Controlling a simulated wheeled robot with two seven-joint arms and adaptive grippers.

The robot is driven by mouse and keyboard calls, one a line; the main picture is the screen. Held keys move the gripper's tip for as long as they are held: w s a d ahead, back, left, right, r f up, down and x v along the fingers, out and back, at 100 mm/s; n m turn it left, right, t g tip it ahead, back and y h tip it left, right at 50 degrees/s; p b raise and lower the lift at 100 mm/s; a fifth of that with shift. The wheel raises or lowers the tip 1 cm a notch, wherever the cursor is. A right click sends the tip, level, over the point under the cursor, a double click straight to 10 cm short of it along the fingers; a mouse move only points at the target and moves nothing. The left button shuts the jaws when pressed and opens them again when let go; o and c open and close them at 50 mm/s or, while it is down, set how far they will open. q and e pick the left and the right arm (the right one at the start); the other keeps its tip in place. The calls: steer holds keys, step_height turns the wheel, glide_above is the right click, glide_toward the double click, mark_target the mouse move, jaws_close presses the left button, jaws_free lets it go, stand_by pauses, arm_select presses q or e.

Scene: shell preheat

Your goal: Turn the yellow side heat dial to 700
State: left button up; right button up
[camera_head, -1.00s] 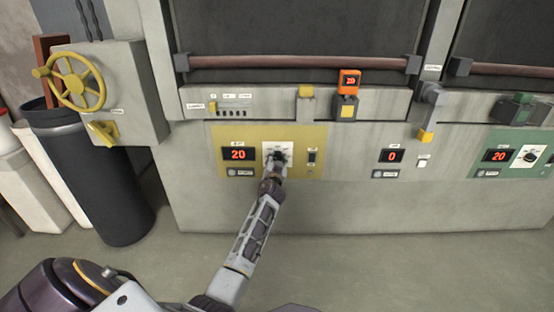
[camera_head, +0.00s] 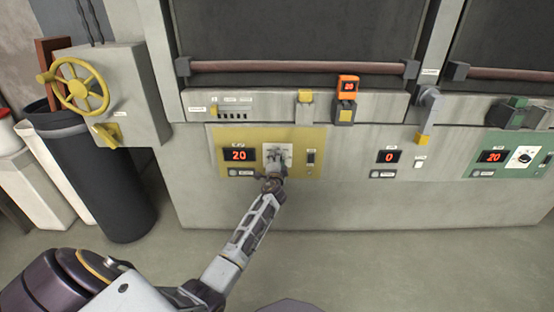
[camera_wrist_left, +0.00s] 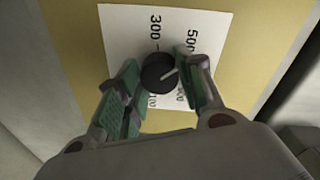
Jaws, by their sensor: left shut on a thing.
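The yellow side panel (camera_head: 222,140) is on the furnace front, with a red display (camera_head: 239,155) reading 20. Its black heat dial (camera_wrist_left: 158,73) sits on a white scale plate (camera_wrist_left: 125,25) in the left wrist view. The numbers 300 and 500 are readable there; other marks are partly hidden. The dial's pale pointer line slants to the upper right of that picture. My left gripper (camera_head: 276,160) is at the plate and mostly hides the dial in the head view. In the wrist view its green-padded fingers (camera_wrist_left: 158,80) are shut on the dial, one each side.
A small switch (camera_head: 311,158) is right of the dial on the yellow panel. A middle display (camera_head: 389,157) reads 0, and a green panel (camera_head: 470,155) at the right has another dial (camera_head: 524,157). A yellow handwheel (camera_head: 82,86) and dark bin (camera_head: 105,185) stand left.

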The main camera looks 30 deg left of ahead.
arm_select(q)
steer(key=shift+d+m+y+p, duration=0.1)
steer(key=shift+m+y+p, duration=0.3)
steer(key=shift+m+p, duration=2.55)
arm_select(e)
step_height(320, 180, down, 6)
steer(key=d+g+b, duration=0.1)
steer(key=b, duration=0.1)
steer(key=shift+s+h, duration=0.2)
steer(key=shift+h, duration=0.1)
arm_select(q)
steer(key=shift+m, duration=0.95)
steer(key=o, duration=1)
steer(key=shift+d, duration=0.1)
steer(key=shift+v, duration=5.9)
steer(key=shift+r, duration=0.2)
